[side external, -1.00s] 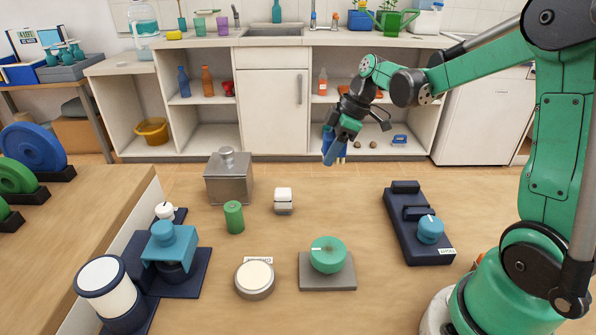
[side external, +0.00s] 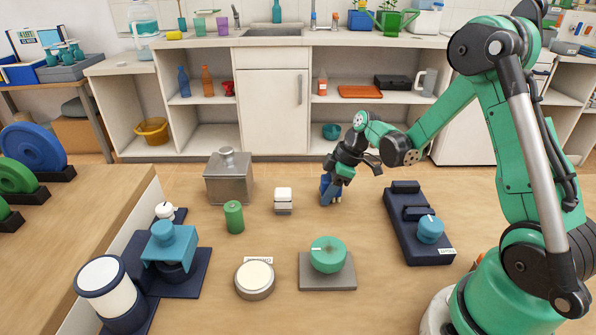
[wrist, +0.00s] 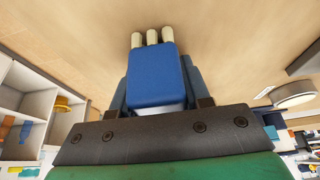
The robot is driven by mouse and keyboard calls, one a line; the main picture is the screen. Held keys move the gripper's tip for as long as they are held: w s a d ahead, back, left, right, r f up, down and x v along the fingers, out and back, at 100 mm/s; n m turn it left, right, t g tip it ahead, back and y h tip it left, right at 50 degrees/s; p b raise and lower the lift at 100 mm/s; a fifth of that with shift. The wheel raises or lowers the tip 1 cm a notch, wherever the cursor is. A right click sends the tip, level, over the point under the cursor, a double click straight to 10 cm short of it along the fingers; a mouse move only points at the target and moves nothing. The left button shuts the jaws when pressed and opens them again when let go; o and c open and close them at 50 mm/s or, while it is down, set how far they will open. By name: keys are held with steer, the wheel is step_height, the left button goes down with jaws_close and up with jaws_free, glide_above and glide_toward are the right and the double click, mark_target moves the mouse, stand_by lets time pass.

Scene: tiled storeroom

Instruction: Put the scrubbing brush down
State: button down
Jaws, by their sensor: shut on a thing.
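The scrubbing brush (wrist: 155,78) has a blue body and pale bristle tufts at its end. My gripper (side external: 331,187) is shut on it, with the blue body between the fingers. In the side external view the brush (side external: 328,188) is at the back part of the wooden table (side external: 300,225), right of the white block, with its bristles down. In the wrist view the bristles point toward bare tabletop. I cannot tell whether they touch the table.
A white block (side external: 283,200) stands left of my gripper. A green dial on a grey base (side external: 328,256) is in front, and a navy fixture with a blue knob (side external: 416,229) is to the right. A metal box (side external: 228,177) and green cylinder (side external: 234,217) stand further left.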

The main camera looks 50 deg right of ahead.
steer(key=shift+f, duration=0.15)
steer(key=shift+c, duration=2.1)
jaws_free()
steer(key=v, duration=1.2)
steer(key=s+a+r+m+t+h, duration=0.1)
steer(key=s+a+m+t, duration=0.1)
steer(key=a+m, duration=0.2)
steer(key=s+a+r+m+t+h, duration=0.1)
steer(key=s+a+m+t+h, duration=0.1)
steer(key=a+m, duration=0.3)
steer(key=shift+s+a+r, duration=0.35)
steer(key=shift+s+a, duration=0.4)
steer(key=shift+a, duration=1.45)
